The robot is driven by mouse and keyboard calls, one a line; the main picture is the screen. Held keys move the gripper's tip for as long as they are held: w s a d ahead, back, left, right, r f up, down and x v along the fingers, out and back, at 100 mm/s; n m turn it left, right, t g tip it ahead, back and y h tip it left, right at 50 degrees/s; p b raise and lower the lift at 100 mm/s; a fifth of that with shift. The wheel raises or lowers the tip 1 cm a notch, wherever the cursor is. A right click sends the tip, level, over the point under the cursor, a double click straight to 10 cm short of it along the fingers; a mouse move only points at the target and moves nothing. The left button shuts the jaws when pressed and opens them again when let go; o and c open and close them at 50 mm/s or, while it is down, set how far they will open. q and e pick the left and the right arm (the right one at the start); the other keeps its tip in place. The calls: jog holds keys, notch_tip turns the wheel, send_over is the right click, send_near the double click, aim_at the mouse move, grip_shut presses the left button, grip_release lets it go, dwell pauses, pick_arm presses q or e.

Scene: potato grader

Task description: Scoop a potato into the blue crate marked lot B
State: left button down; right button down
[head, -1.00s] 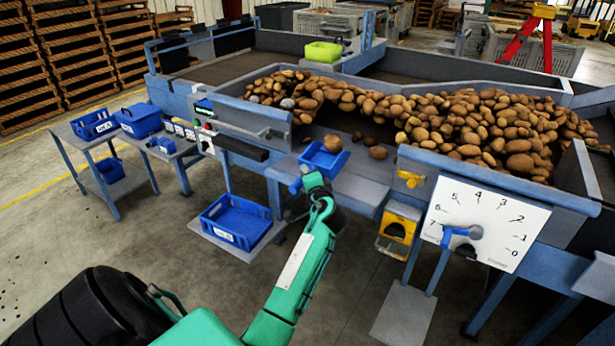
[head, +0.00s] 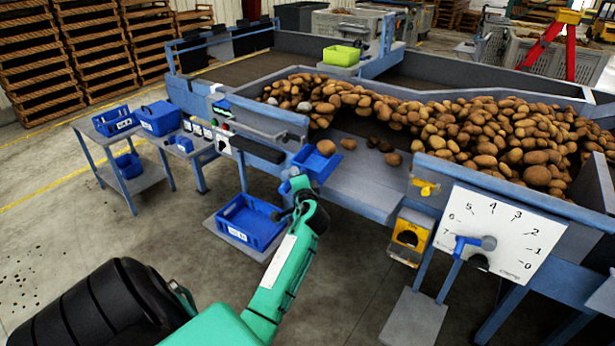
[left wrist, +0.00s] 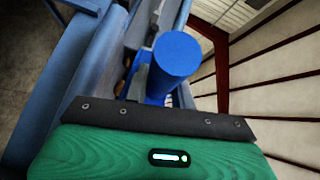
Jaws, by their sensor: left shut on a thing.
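My left gripper (head: 302,194) is shut on the handle of a blue scoop (head: 314,166), held at the near edge of the grader. A round blue handle (left wrist: 176,56) stands in front of the gripper in the left wrist view; the fingertips are hidden there. A potato (head: 326,147) shows at the scoop's far edge; I cannot tell whether it lies inside. A blue crate (head: 262,241) with a white label sits low beside the grader, below and left of the scoop. Another labelled blue crate (head: 101,126) stands on the side table. The labels are too small to read. My right gripper is not in view.
A few loose potatoes (head: 394,159) lie on the grader's ledge, before a large heap (head: 480,130). A dial board (head: 510,235) with a blue lever is at right.

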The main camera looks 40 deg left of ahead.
pick_arm(q)
jog(key=s+a+p, duration=0.2)
jog(key=s+a, duration=0.8)
jog(key=a, duration=0.5)
jog(key=s+a+p, duration=0.2)
jog(key=s+a, duration=0.8)
jog(key=a, duration=0.5)
jog(key=shift+a, duration=0.3)
dwell(0.4)
